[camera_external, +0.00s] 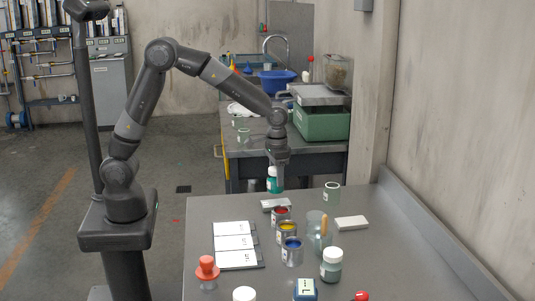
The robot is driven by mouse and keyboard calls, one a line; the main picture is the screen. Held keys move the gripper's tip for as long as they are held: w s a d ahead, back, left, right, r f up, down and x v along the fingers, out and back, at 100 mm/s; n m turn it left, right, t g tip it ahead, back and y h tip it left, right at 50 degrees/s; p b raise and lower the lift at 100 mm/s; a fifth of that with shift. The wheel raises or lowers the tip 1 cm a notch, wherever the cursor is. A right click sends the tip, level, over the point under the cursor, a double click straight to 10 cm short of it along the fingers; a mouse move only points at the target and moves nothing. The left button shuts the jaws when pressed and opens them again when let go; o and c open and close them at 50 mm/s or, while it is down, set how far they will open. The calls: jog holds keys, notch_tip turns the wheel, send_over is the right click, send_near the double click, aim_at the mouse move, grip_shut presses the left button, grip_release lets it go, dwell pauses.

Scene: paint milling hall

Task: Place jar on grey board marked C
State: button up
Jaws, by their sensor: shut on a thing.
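My gripper (274,168) hangs over the far edge of the table, pointing down. It is shut on a small teal jar (273,184) with a pale label, held upright above the tabletop. A dark grey board (261,264) lies at the near left of the table, with several white panels (236,243) on it. The panels bear small dark marks, too small to read as letters. A second jar (331,269), with teal contents and a white lid, stands at the near right.
Open paint tins, red (281,216), yellow (287,235) and blue (292,255), stand mid-table beside a glass beaker (316,238). A grey block (274,204) and a pale slab (351,223) lie farther back. An orange-topped item (207,268) stands near the board. The far left tabletop is clear.

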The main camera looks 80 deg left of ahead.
jog(key=shift+w+a+f, duration=0.1)
jog(key=shift+a+f, duration=0.05)
jog(key=shift+f, duration=1.95)
jog(key=shift+f, duration=0.15)
jog(key=o, duration=1)
jog(key=shift+o, duration=0.2)
